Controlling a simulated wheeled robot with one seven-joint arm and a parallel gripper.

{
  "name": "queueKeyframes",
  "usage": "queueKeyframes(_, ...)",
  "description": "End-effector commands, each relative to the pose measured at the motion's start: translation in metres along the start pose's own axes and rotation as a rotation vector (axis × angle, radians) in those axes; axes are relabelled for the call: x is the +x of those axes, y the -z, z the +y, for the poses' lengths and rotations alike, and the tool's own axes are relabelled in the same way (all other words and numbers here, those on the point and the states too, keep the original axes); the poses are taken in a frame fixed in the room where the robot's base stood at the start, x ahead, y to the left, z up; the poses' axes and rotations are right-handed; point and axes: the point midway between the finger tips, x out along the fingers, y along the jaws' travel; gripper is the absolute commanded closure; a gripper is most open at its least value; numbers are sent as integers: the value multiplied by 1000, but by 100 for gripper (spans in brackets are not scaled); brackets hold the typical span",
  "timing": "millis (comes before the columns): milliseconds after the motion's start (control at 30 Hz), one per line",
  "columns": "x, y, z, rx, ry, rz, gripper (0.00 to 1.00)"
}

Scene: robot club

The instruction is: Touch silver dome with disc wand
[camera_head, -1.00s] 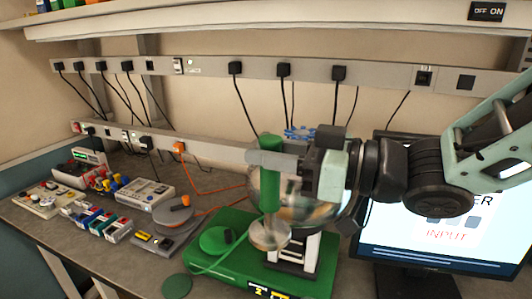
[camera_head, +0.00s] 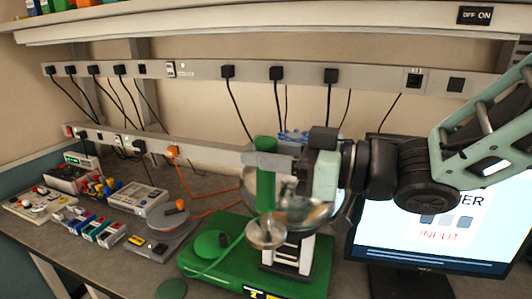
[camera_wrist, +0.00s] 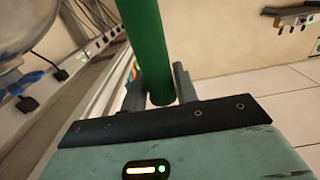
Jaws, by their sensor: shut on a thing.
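My gripper (camera_head: 268,161) is shut on the green handle of the disc wand (camera_head: 265,185). The handle stands nearly upright, with the round metal disc (camera_head: 265,234) at its lower end. The silver dome (camera_head: 318,211) is a shiny ball on a white column, partly hidden behind the wand and my gripper. In the head view the disc overlaps the dome's lower left edge; I cannot tell whether they touch. In the wrist view the green handle (camera_wrist: 146,40) runs between both fingers, and part of the dome (camera_wrist: 20,25) shows at upper left.
A green base (camera_head: 225,278) carries the column and a green round piece (camera_head: 211,243). A monitor (camera_head: 430,268) stands close at right. A grey device with an orange knob (camera_head: 176,222) and several small boxes lie left. A socket rail (camera_head: 205,149) runs along the wall behind.

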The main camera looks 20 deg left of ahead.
Motion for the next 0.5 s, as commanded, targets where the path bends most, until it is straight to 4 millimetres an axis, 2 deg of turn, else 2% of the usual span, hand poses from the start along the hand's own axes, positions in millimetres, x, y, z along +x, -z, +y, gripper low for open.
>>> queueKeyframes(500, 0, 1, 10, 0, -1, 1, 100)
